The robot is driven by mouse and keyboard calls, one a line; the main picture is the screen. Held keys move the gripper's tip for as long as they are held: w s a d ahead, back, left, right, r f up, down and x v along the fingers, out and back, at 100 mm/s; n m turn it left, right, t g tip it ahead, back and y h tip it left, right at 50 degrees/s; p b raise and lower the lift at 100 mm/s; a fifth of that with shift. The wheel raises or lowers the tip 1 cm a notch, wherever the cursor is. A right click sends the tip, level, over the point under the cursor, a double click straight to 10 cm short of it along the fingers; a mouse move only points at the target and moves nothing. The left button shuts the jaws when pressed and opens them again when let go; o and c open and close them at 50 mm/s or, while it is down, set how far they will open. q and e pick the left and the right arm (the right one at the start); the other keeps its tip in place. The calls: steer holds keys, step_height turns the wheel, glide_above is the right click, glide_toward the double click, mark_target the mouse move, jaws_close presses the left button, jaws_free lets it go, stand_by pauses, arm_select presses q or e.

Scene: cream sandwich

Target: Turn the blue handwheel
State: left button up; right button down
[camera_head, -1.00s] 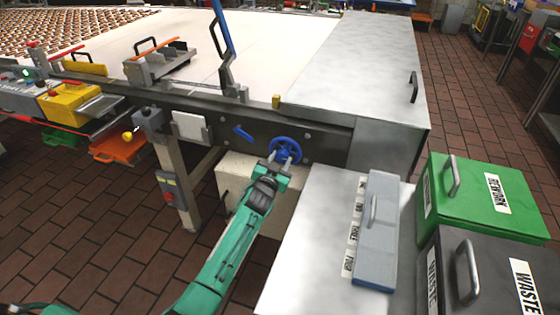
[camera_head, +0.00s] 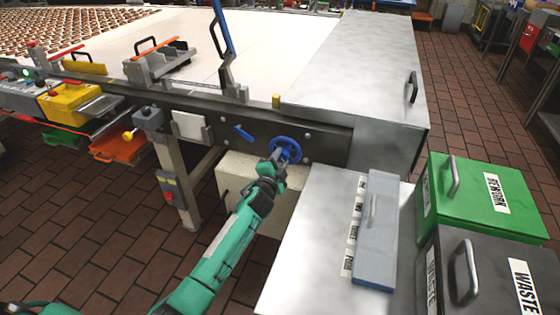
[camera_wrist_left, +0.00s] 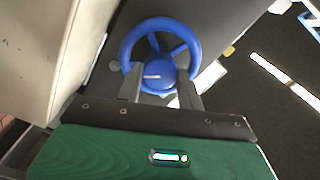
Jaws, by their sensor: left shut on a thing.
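The blue handwheel (camera_head: 287,147) is on the dark side rail of the conveyor machine, in the middle of the head view. It also shows in the left wrist view (camera_wrist_left: 160,23) as a spoked ring with a round hub. My left gripper (camera_head: 279,158) is at the wheel's front, with its two fingers (camera_wrist_left: 161,82) on either side of the hub at the lower rim. It is shut on the handwheel. The fingertips are partly hidden by the rim. My right gripper is not in view.
A blue lever (camera_head: 243,133) is on the rail left of the wheel. A pale box (camera_head: 236,180) sits below. A steel table (camera_head: 318,220) with a grey lidded box (camera_head: 376,240) stands at the right, beside a green REWORK bin (camera_head: 485,215) and a WASTE bin (camera_head: 478,285).

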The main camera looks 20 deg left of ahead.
arm_select(q)
steer(key=shift+m, duration=1)
steer(key=m, duration=0.3)
steer(key=shift+m, duration=0.4)
steer(key=m, duration=0.2)
steer(key=shift+m, duration=0.3)
steer(key=m+p, duration=0.1)
steer(key=m, duration=0.2)
steer(key=shift+m, duration=0.8)
steer(key=shift+m+p, duration=0.3)
steer(key=shift+m, duration=0.2)
steer(key=m+p, duration=0.1)
steer(key=m, duration=0.3)
steer(key=shift+f+m+p, duration=0.15)
steer(key=shift+m+p, duration=0.2)
steer(key=shift+m, duration=0.35)
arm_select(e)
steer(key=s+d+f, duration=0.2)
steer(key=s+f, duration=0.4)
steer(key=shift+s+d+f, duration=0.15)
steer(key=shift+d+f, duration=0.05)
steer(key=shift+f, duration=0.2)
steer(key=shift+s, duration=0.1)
